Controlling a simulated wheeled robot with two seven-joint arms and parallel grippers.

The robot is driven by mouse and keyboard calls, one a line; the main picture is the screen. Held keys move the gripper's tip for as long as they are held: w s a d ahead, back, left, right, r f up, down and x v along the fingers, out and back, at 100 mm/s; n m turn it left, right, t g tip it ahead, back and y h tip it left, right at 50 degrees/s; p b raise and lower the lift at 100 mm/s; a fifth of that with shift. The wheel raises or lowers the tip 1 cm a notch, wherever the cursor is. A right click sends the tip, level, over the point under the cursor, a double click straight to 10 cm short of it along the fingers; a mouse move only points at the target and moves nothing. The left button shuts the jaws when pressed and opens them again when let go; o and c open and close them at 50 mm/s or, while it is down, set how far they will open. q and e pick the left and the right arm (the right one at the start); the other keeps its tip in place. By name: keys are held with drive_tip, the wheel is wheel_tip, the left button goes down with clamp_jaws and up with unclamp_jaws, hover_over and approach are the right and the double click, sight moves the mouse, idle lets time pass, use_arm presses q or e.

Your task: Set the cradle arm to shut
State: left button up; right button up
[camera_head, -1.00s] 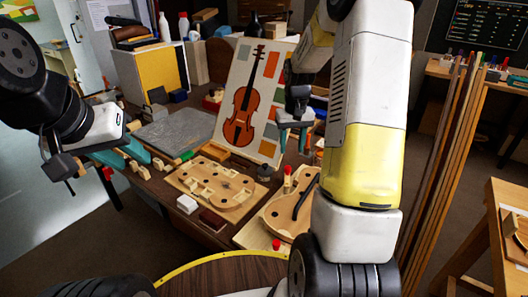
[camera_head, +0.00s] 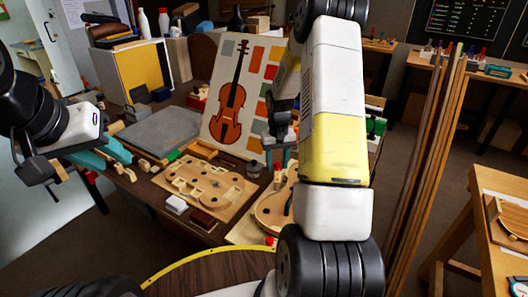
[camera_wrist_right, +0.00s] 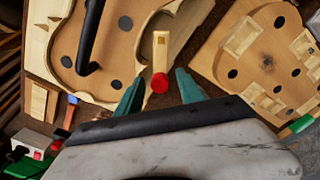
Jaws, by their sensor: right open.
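The violin-shaped wooden cradle (camera_head: 268,218) is at the front right of the bench, partly hidden by my right arm. In the right wrist view, a dark bar that looks like the cradle arm (camera_wrist_right: 92,35) lies over the cradle's violin-shaped body (camera_wrist_right: 125,45). A wooden peg with a red end (camera_wrist_right: 160,80) stands beside it. My right gripper (camera_head: 278,158) is open above the peg. In the wrist view its teal fingertips (camera_wrist_right: 160,88) are on either side of the red end, apart from it. My left gripper (camera_head: 98,155) is at the far left; its opening is unclear.
A second violin-shaped wooden form (camera_head: 205,185) lies left of the cradle. A white block (camera_head: 176,204) and a dark red block (camera_head: 207,222) are in front of it. A violin picture board (camera_head: 250,60) stands behind. A grey slab (camera_head: 158,132) lies at left.

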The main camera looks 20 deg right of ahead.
clamp_jaws()
idle(1.4)
